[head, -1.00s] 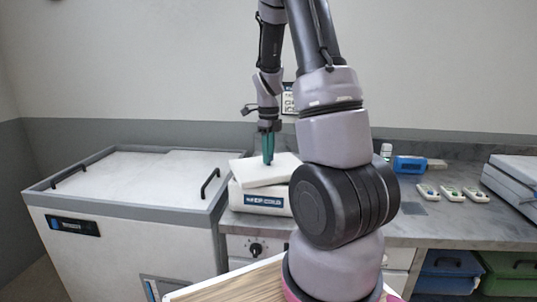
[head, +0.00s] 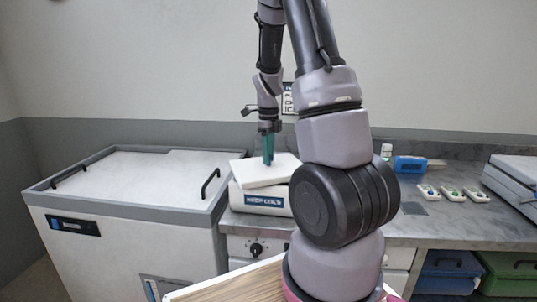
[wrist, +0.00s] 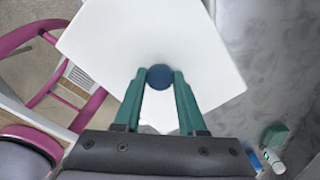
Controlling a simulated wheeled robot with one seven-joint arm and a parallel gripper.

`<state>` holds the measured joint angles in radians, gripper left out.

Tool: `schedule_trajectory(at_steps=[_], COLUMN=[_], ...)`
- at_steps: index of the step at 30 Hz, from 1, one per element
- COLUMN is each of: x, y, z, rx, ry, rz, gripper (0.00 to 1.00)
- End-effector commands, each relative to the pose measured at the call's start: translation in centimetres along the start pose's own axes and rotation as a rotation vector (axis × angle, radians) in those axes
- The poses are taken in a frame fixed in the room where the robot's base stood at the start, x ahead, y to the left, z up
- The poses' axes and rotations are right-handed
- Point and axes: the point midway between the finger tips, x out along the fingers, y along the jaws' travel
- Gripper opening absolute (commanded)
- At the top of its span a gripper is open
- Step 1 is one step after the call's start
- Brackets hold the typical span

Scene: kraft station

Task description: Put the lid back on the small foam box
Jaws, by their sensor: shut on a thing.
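The white lid (head: 252,173) lies over the top of the small foam box (head: 242,203), slightly askew to it. The box is white with a dark blue "KEEP COLD" label and stands at the left end of the counter. My gripper (head: 267,160) is above the lid, its green fingers pointing down. In the wrist view the fingers (wrist: 160,90) are closed on the round dark blue knob (wrist: 159,77) of the lid (wrist: 140,35). The lid hides the box there, and I cannot tell whether it is fully seated.
A white chest freezer (head: 140,185) stands left of the counter. On the grey counter (head: 425,225) at the right are a blue device (head: 410,164), several small white gadgets (head: 452,194) and a grey case (head: 515,178). My arm hides the middle of the counter.

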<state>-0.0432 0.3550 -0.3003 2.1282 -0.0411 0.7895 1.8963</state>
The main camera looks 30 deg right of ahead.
Motion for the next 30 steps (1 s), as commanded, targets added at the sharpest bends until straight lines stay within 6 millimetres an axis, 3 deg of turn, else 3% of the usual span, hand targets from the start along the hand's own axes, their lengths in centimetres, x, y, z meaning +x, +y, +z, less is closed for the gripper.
schedule_trajectory(at_steps=[25,26,27,28,30], x=[0.17,0.16,0.16,0.16,0.16], y=[0.02,0.02,0.02,0.02,0.02], z=[0.01,0.01,0.01,0.01,0.01], rx=[0.0,0.0,0.0,0.0,0.0], ry=[0.0,0.0,0.0,0.0,0.0], rz=[0.0,0.0,0.0,0.0,0.0], gripper=[0.0,0.48,0.63,0.74,0.75])
